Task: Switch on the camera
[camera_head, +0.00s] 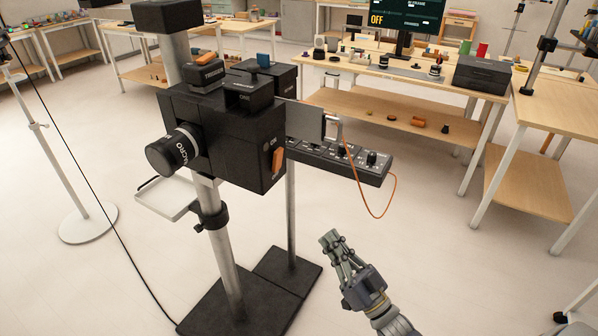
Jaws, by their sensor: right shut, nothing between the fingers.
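A black box-shaped camera (225,135) stands on a grey post in the middle left, with a lens (174,149) pointing left and down. An orange switch (277,160) sits on its right side face. My right gripper (331,240) is shut and empty, below and to the right of the camera, clear of it. A monitor (402,17) at the back shows "OFF" in yellow letters. My left gripper is not in view.
A black control panel with knobs (340,160) and a hanging orange cable (378,213) stand right of the camera. A black base plate (285,270) lies on the floor. Wooden benches (400,75) with props stand behind. Floor at the lower right is mostly clear.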

